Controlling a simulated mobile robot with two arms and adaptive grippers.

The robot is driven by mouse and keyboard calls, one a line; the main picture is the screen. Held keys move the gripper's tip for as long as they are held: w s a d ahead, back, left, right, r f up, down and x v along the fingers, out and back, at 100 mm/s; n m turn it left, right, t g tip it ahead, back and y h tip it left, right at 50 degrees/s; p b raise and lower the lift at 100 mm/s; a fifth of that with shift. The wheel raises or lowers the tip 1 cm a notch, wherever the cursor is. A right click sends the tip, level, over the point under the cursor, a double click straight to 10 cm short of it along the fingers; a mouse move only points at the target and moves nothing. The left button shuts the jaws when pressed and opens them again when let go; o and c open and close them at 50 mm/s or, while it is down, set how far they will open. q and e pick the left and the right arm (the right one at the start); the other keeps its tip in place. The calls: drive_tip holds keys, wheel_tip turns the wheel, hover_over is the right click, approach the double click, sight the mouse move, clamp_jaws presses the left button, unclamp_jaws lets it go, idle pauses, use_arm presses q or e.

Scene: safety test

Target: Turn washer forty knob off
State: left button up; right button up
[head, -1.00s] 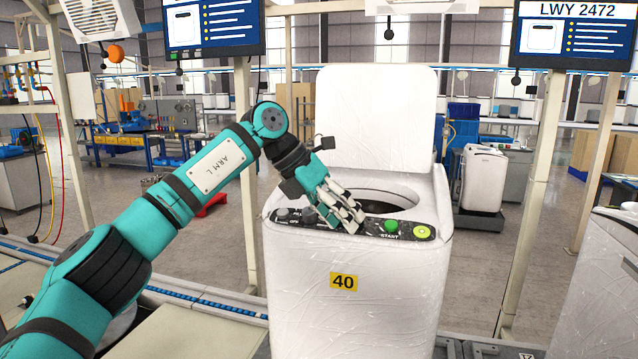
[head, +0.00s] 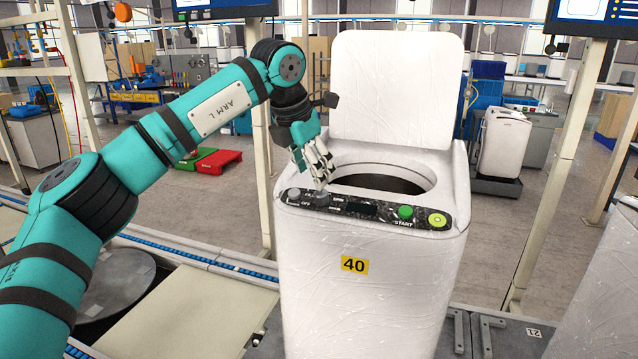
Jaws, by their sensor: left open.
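The white washer (head: 370,290) with the yellow "40" label (head: 355,265) stands in the middle of the head view, its lid (head: 395,90) raised. Its black control panel (head: 365,208) runs along the top front edge. A grey knob (head: 322,198) sits on the left part of the panel near an "OFF" marking, with another grey control (head: 293,194) left of it. A green START button (head: 405,212) and a yellow-green button (head: 437,220) are on the right. My left gripper (head: 320,178) is open, pointing down just above the knob; whether it touches is unclear. My right gripper is not in view.
A conveyor line with blue edging (head: 200,263) runs behind and left of the washer. Frame posts (head: 560,170) stand on both sides. Another white washer (head: 505,142) is at the back right, and part of a machine (head: 600,300) is at the right edge.

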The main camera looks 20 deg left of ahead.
sight(319, 193)
use_arm(q)
drive_tip(key=p+x, duration=0.2)
drive_tip(key=x, duration=0.3)
drive_tip(key=shift+f, duration=0.1)
drive_tip(key=shift+w+d+f, duration=0.1)
drive_tip(key=shift+w+f, duration=0.1)
drive_tip(key=shift+f, duration=0.4)
clamp_jaws()
